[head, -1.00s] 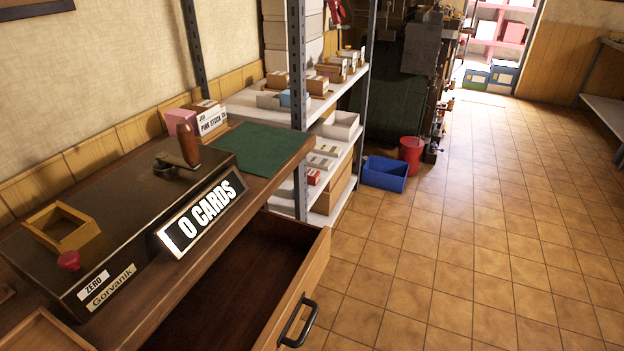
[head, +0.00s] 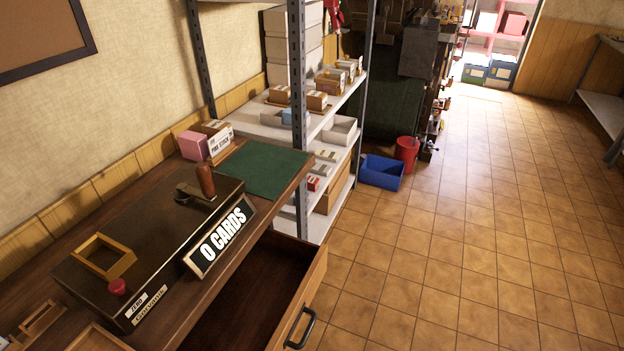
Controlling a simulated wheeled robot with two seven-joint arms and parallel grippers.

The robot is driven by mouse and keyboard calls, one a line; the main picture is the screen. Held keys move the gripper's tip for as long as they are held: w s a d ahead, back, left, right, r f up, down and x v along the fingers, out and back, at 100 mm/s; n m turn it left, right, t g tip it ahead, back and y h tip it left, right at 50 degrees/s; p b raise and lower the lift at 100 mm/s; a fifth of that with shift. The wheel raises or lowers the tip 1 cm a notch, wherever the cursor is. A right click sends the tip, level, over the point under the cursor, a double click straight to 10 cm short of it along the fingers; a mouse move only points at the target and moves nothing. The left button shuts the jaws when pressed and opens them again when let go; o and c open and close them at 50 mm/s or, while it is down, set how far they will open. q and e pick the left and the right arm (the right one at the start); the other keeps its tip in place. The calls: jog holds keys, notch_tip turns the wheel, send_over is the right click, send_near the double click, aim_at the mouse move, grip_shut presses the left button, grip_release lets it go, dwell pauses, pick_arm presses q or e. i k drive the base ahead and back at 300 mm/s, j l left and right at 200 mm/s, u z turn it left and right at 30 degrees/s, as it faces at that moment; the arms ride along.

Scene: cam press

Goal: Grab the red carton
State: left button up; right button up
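A small red carton with a pale top (head: 313,184) sits on the lower shelf of the metal rack, just right of the front post. It is small in the head view and partly hidden by the post and the boxes around it. Neither of my grippers is in view.
An open drawer (head: 305,300) juts out. A blue bin (head: 381,172) and red bucket (head: 406,154) stand beyond. Tiled floor (head: 460,240) is clear.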

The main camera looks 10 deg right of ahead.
aim_at(313, 182)
jog(key=i+l+u, duration=0.35)
jog(key=l, duration=0.35)
jog(key=i+l+u, duration=0.15)
jog(key=i+l, duration=0.2)
jog(key=i+l+u, duration=0.15)
jog(key=l, duration=0.3)
jog(key=i+l+u, duration=0.2)
jog(key=l, duration=0.25)
jog(key=i+l+u, duration=0.15)
jog(key=l, duration=0.25)
jog(key=l+u, duration=0.15)
jog(key=l, duration=0.35)
jog(key=i+l+u, duration=0.2)
jog(key=l, duration=0.3)
jog(key=k+j, duration=0.05)
